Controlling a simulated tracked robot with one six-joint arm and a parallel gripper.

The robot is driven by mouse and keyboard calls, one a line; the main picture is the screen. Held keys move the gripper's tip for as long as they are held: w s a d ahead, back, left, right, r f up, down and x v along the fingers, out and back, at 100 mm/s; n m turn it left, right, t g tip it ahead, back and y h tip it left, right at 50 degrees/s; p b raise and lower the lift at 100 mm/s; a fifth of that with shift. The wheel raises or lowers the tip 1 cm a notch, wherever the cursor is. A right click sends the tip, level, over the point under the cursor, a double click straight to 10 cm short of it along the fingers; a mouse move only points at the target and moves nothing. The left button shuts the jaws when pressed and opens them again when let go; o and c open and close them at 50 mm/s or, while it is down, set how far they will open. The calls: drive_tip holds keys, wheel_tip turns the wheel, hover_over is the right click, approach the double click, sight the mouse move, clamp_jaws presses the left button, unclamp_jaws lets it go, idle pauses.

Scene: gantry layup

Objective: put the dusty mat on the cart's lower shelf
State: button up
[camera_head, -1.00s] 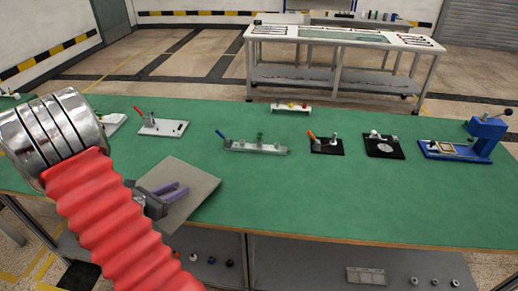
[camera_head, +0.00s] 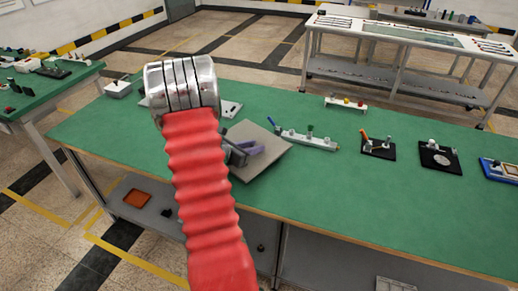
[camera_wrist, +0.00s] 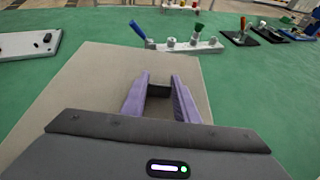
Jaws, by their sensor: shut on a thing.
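The mat, a flat grey-beige square (camera_head: 254,133), is at my gripper (camera_head: 262,150) over the left part of the green bench (camera_head: 320,195). My gripper's purple fingers are shut on it, with a dark block between them in the wrist view (camera_wrist: 159,90). The mat (camera_wrist: 90,85) spreads around and beyond the fingers there. I cannot tell how far it is above the bench, nor see dust on it. A white-topped stand (camera_head: 415,36) with a grey lower shelf (camera_head: 400,80) is across the aisle; I cannot tell whether it is the cart.
Several clamp fixtures stand along the bench's far side, including one with blue and green handles (camera_head: 308,139) just right of the mat. Another green table (camera_head: 40,88) stands at left. An orange tray (camera_head: 137,198) lies under the bench. Open floor lies between the tables.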

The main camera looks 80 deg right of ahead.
drive_tip(key=shift+s+d, duration=0.35)
drive_tip(key=shift+d, duration=0.25)
drive_tip(key=shift+s+d, duration=0.3)
drive_tip(key=shift+d, duration=0.25)
drive_tip(key=shift+f, duration=1.7)
drive_tip(key=shift+f, duration=0.1)
drive_tip(key=o, duration=1)
drive_tip(key=v, duration=1.2)
